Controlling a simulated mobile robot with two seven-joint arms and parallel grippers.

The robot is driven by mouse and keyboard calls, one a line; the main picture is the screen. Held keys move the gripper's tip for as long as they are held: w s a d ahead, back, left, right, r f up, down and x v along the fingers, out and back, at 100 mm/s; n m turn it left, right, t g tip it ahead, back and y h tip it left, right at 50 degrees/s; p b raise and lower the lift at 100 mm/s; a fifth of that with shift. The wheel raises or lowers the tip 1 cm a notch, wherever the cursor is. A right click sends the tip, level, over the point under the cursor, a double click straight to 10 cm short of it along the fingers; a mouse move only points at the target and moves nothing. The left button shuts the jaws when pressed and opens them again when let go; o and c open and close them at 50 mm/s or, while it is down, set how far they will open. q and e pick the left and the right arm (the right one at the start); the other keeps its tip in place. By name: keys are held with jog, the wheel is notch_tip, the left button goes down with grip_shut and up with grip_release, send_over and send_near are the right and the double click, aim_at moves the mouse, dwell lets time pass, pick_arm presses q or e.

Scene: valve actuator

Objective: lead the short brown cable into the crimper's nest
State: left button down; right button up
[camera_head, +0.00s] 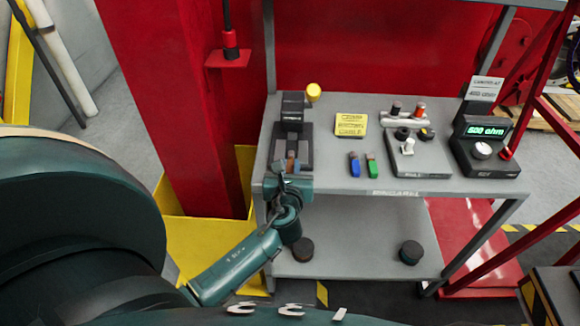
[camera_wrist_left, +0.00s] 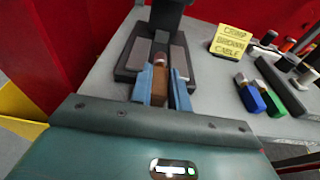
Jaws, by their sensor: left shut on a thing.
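The short brown cable (camera_head: 291,164) is held upright-looking between the fingers of my left gripper (camera_head: 290,168) at the front of the black crimper (camera_head: 293,128). In the left wrist view the brown cable (camera_wrist_left: 160,88) lies between the two blue fingers of the left gripper (camera_wrist_left: 161,92), its reddish tip pointing toward the crimper. The crimper base (camera_wrist_left: 128,62) has two grey pads with a gap between them, and the tip lines up with that gap. I cannot tell whether the tip touches the nest. My right gripper is not in view.
A yellow sign (camera_head: 351,125) reading "crimp brown cable" stands right of the crimper. A blue cable (camera_head: 354,165) and a green cable (camera_head: 372,166) lie farther right. Beyond them are a grey fixture (camera_head: 407,160) and a meter (camera_head: 487,145). A red column (camera_head: 180,110) stands left of the bench.

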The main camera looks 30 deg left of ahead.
aim_at(291, 153)
pick_arm(q)
jog(key=shift+p, duration=0.3)
jog(key=shift+w+a, duration=0.15)
jog(key=shift+w, duration=0.15)
dwell(0.4)
jog(key=shift+s, duration=0.3)
jog(key=shift+p, duration=0.85)
dwell(1.4)
jog(key=shift+w+f, duration=0.1)
jog(key=shift+w, duration=0.15)
jog(key=shift+s, duration=0.3)
dwell(0.4)
jog(key=shift+r, duration=0.2)
dwell(1.0)
jog(key=shift+r+x, duration=0.2)
jog(key=shift+x, duration=0.85)
jog(key=shift+r+x, duration=0.2)
jog(key=shift+x, duration=0.85)
